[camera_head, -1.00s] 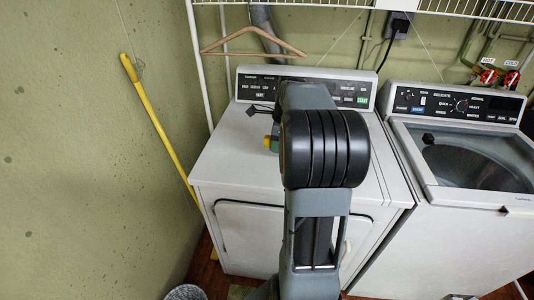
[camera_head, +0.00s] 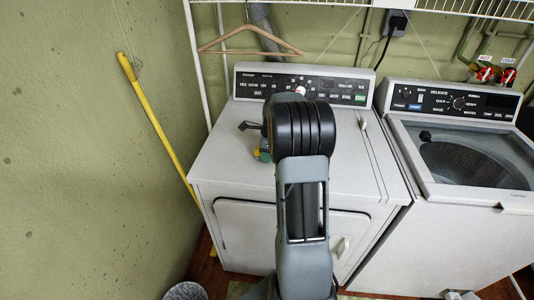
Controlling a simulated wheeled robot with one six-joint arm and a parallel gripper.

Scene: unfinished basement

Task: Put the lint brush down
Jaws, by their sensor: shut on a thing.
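My gripper (camera_head: 250,126) shows only as a small dark piece left of my arm's black joint, over the white dryer's top (camera_head: 225,150). The rest of it is hidden behind my arm. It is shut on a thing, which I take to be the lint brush. The brush itself cannot be made out, and I cannot tell whether it touches the dryer top. A small green and yellow thing (camera_head: 262,152) shows just below the gripper, partly hidden by the arm.
A slim pale thing (camera_head: 363,124) shows on the dryer top right of my arm. The dryer's control panel (camera_head: 340,84) rises behind. A washer (camera_head: 460,240) with a see-through lid stands right. A hanger (camera_head: 250,38) hangs above. The dryer's left top is clear.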

